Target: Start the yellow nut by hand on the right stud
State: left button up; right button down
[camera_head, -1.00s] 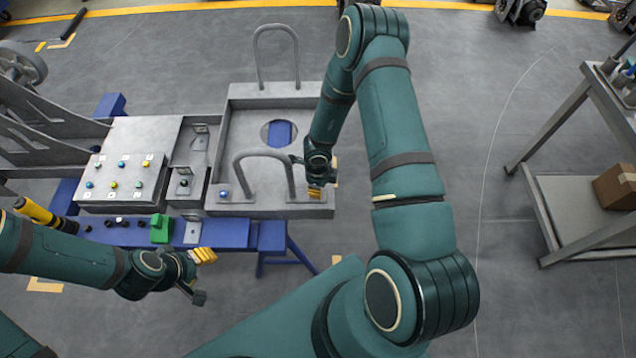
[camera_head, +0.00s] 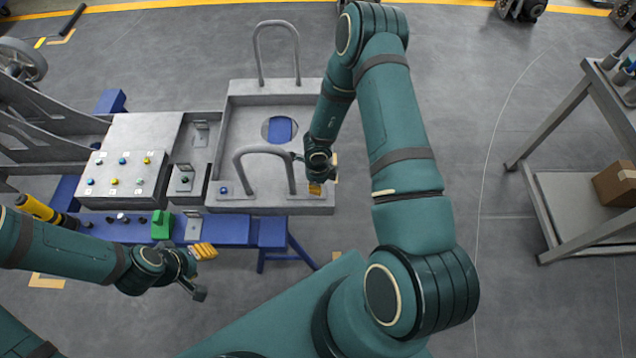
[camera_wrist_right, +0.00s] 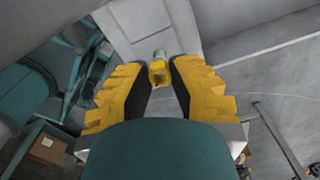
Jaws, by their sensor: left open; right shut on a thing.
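My right gripper (camera_head: 316,188) is at the front right corner of the grey chassis tray (camera_head: 245,207). In the right wrist view its yellow-padded fingers (camera_wrist_right: 158,82) are shut on the yellow nut (camera_wrist_right: 157,72). A pale stud (camera_wrist_right: 159,53) shows just beyond the nut, roughly in line with it. I cannot tell whether the nut's thread has caught. In the head view the nut and right stud are hidden by the gripper. My left gripper (camera_head: 203,270) is open and empty, in front of the blue bench (camera_head: 225,230).
A grey block with several coloured nuts (camera_head: 122,180) lies left of the tray. A green block (camera_head: 162,225) stands on the blue bench. Two handles rise from the tray, the nearer handle (camera_head: 262,151) close to my right gripper. A cart (camera_head: 570,215) stands far right.

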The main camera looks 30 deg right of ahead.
jog(key=shift+f+b, duration=0.55)
jog(key=shift+f, duration=0.55)
dwell(0.6)
jog(key=shift+m+b, duration=0.3)
jog(key=shift+m, duration=0.3)
jog(key=m+b, duration=0.1)
jog(key=m, duration=0.2)
jog(key=shift+f, duration=0.1)
jog(key=shift+m, duration=0.6)
jog(key=shift+b, duration=0.4)
jog(key=m+b, duration=0.1)
jog(key=m, duration=0.2)
jog(key=shift+m+b, duration=0.5)
jog(key=shift+m, duration=0.5)
